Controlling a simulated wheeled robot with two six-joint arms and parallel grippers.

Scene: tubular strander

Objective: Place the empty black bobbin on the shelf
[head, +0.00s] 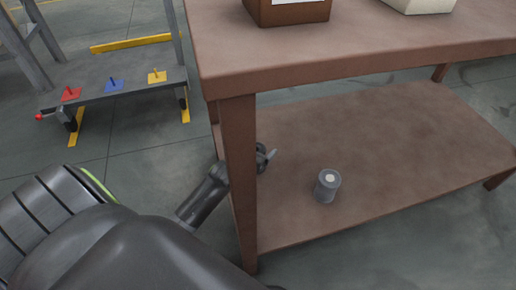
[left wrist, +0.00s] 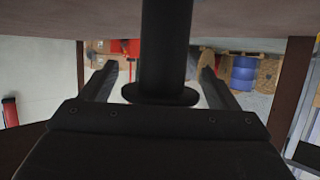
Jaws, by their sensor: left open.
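The black bobbin (left wrist: 165,45) fills the middle of the left wrist view as a dark cylinder with a round flange, between my two spread fingers. That picture looks upside down, and the bobbin's far end meets the brown shelf surface at the top. My left gripper (head: 266,157) is open at the lower shelf (head: 400,135), just right of the table's front leg in the head view; it also shows in the left wrist view (left wrist: 158,85). The leg hides part of my wrist. In the head view the bobbin is hard to tell from the dark gripper. My right gripper is out of view.
A grey bobbin (head: 327,186) with a pale centre stands on the lower shelf, right of my gripper. The brown table leg (head: 239,175) is close to my arm. Boxes (head: 287,10) stand on the tabletop. The shelf's right part is clear.

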